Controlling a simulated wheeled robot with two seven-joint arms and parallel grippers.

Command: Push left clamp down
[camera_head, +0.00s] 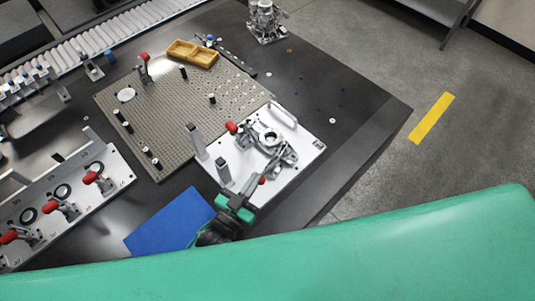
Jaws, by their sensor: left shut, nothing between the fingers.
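A white fixture plate (310,143) lies on the dark table and carries a grey metal part (283,157). A clamp with a red handle tip (232,127) stands at the plate's upper left. A second red handle tip (262,181) shows at the plate's lower edge, close to my left gripper and partly hidden. My left gripper (246,192), green and dark grey, is shut and empty over the plate's lower edge. I cannot tell whether it touches the second clamp. My right gripper is out of view.
Two grey posts (195,140) (223,172) stand upright at the plate's left side. A perforated board (170,110) lies behind it, with a yellow tray (193,53) beyond. A blue mat (170,222) lies left of my gripper. A panel with several red-handled clamps (112,160) stands at left.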

